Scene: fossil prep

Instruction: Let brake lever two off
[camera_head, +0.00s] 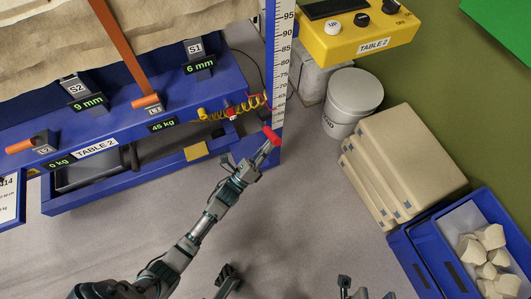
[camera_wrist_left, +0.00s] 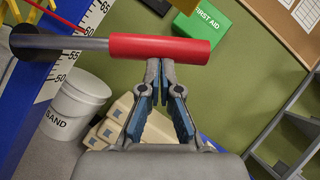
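A red handle (camera_head: 271,135) stands beside the right end of the blue table frame, near the foot of the white scale. In the left wrist view the red handle (camera_wrist_left: 160,48) lies crosswise on a grey rod that comes in from the left. My left gripper (camera_head: 265,150) is at this handle. In the wrist view its fingertips (camera_wrist_left: 160,66) are close together at the handle's lower edge, with the fingers not around it. Contact is hard to tell. No label on this lever is readable. Dark parts of mine show at the head view's bottom edge; the right gripper's state is unclear.
Orange-handled levers L1 (camera_head: 147,101) and L2 (camera_head: 20,146) sit on the blue table's (camera_head: 205,92) front. A coiled yellow hose, a white sand bucket (camera_head: 353,96), stacked beige slabs (camera_head: 410,150) and a blue crate (camera_head: 425,262) stand nearby. The floor below the gripper is clear.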

